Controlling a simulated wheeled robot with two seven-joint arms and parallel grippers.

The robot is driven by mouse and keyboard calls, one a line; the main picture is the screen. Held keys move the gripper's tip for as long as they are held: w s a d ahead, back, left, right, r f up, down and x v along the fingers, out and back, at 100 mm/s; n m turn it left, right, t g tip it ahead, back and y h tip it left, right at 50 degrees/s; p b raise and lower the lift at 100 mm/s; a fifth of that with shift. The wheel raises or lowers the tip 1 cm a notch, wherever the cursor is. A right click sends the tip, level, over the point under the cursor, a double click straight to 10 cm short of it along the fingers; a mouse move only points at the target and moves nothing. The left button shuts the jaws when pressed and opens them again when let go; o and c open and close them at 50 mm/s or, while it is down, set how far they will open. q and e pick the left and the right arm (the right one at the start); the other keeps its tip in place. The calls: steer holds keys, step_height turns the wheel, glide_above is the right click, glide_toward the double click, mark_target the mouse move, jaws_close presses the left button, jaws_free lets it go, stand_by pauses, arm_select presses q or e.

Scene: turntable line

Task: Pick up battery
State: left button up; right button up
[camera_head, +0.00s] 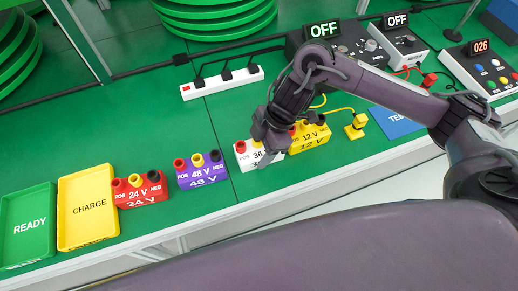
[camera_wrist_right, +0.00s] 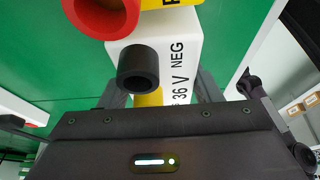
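Several labelled battery blocks with coloured terminals stand along the front of the green table: red 24 V (camera_head: 142,193), purple 48 V (camera_head: 202,173), white 36 V (camera_head: 243,157) and yellow 12 V (camera_head: 312,139). My right gripper (camera_head: 263,152) points down at the white 36 V battery and partly hides it. In the right wrist view the 36 V battery (camera_wrist_right: 178,60), with its black terminal, is between the two fingers (camera_wrist_right: 163,92). Whether they press on its sides is unclear. It appears to rest on the table. My left gripper is not in view.
A green READY tray (camera_head: 15,257) and a yellow CHARGE tray (camera_head: 70,237) lie at left. A white power strip (camera_head: 222,84), boxes reading OFF and a blue TEST pad (camera_head: 385,130) are behind and right. A yellow cable runs near the 12 V battery.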

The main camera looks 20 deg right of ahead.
steer(key=c, duration=0.7)
steer(key=shift+w, duration=0.1)
steer(key=shift+c, duration=0.7)
steer(key=shift+r, duration=0.15)
